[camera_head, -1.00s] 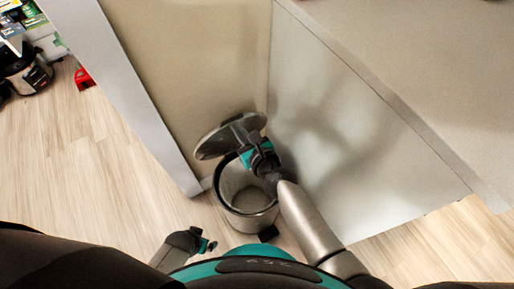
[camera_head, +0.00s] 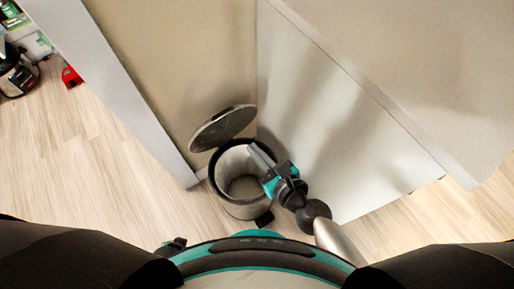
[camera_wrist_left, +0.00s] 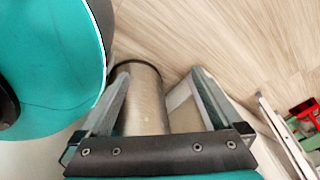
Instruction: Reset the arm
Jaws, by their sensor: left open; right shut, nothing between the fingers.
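A round metal bin (camera_head: 247,208) stands on the floor in the corner, with its lid (camera_head: 222,128) raised and leaning toward the wall. My right gripper (camera_head: 260,154) is shut and empty, with its fingers over the right side of the bin's opening. My left gripper (camera_head: 174,245) shows only as a small dark part at the bottom of the head view, low in front of my body. In the left wrist view its two fingers (camera_wrist_left: 160,76) are spread apart, with the bin (camera_wrist_left: 146,104) seen beyond them. The inside of the bin looks empty.
A beige panel (camera_head: 150,60) and a pale panel (camera_head: 310,120) meet behind the bin. A grey-edged board (camera_head: 120,90) runs along the left. A red object (camera_head: 70,77) and a dark appliance (camera_head: 18,76) lie at the far left. Wooden floor (camera_head: 80,150) is clear at left.

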